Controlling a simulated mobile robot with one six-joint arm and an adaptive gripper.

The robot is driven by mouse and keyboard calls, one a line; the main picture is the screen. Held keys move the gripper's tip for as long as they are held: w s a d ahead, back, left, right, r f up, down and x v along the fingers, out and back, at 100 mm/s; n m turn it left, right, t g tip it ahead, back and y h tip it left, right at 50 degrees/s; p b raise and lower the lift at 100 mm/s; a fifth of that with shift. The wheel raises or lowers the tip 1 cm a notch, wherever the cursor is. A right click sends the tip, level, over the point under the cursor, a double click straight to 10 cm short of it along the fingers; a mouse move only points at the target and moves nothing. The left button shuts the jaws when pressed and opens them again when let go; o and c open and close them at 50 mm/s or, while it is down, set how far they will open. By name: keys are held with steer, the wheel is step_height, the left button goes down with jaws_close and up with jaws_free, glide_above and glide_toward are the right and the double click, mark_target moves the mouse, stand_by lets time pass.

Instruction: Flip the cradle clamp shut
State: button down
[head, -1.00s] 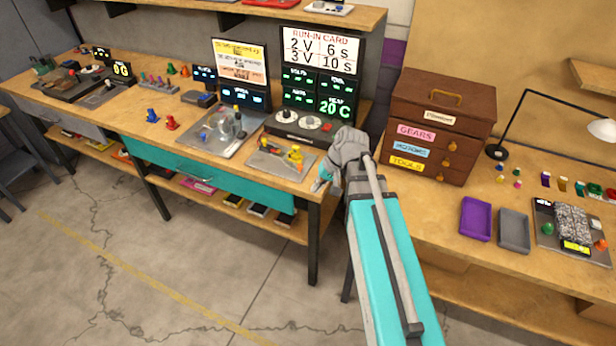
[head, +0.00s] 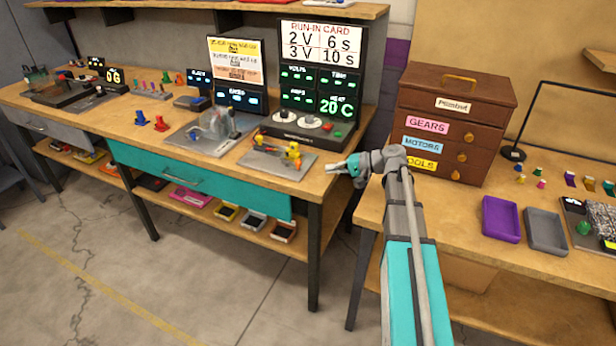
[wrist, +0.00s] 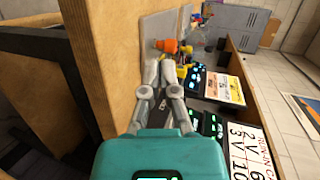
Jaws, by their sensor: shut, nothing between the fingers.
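The cradle with its clamp (head: 292,153) is a small yellow and orange fixture on a grey plate (head: 262,165) near the bench's right front corner. It is too small to tell whether the clamp stands open or closed. My gripper (head: 335,168) is shut and empty, just right of the plate at the bench edge, pointing left toward the fixture and apart from it. In the wrist view, the shut fingers (wrist: 158,68) overlap the edge of the scene near the orange part (wrist: 170,46) and the yellow part (wrist: 183,70), partly hiding what lies behind.
A control panel (head: 303,124) with knobs stands behind the plate, under the run-in card screen (head: 321,42). A clear-domed rig (head: 215,128) stands left of it. The wooden drawer chest (head: 455,125) is right of my arm. A gap separates the two benches.

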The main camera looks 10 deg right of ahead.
steer(key=w+d+f+m+t+y+b, duration=0.1)
steer(key=w+d+f+t+y+b, duration=0.1)
steer(key=d+b, duration=0.4)
steer(key=shift+w+d+t+y, duration=0.3)
steer(key=shift+w+d+t, duration=0.35)
steer(key=shift+w, duration=0.2)
steer(key=shift+a, duration=0.1)
steer(key=x, duration=0.9)
steer(key=shift+w+a, duration=0.25)
steer(key=shift+a, duration=0.1)
steer(key=shift+s+a, duration=0.2)
steer(key=shift+a, duration=0.3)
steer(key=shift+s+a, duration=0.15)
steer(key=shift+a, duration=0.4)
steer(key=shift+s+a, duration=0.2)
steer(key=shift+a, duration=0.75)
steer(key=shift+a, duration=0.1)
steer(key=shift+s+d+m, duration=0.1)
steer(key=shift+d+m, duration=0.15)
steer(key=shift+m, duration=0.15)
